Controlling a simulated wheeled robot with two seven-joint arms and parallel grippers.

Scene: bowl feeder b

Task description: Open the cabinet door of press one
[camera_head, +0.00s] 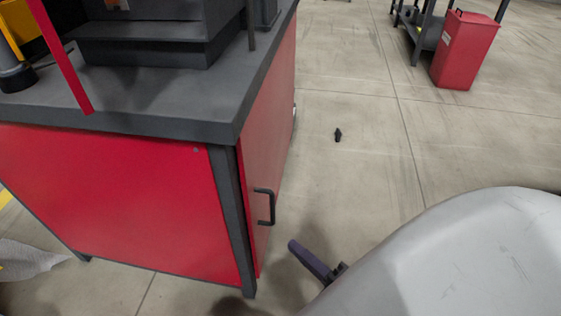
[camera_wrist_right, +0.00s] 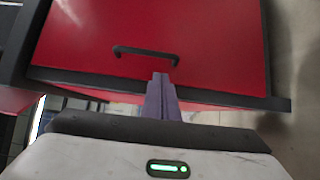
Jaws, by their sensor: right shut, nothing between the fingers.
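The press cabinet (camera_head: 120,195) is red with a dark grey frame and top. Its door (camera_head: 268,150) is the red panel on the right side, with a black bar handle (camera_head: 265,207). The door looks flush or nearly flush with the frame. My right gripper (camera_head: 293,245) is shut and empty, a short way below and to the right of the handle. In the right wrist view the purple fingertips (camera_wrist_right: 160,77) are together, just below the handle (camera_wrist_right: 146,54) and apart from it in the picture. The door fills most of that view. My left gripper is not in view.
A red bin (camera_head: 466,50) stands at the upper right beside a dark rack (camera_head: 424,35). The concrete floor right of the cabinet is otherwise mostly clear. The cabinet's dark corner post (camera_head: 231,215) stands left of the door.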

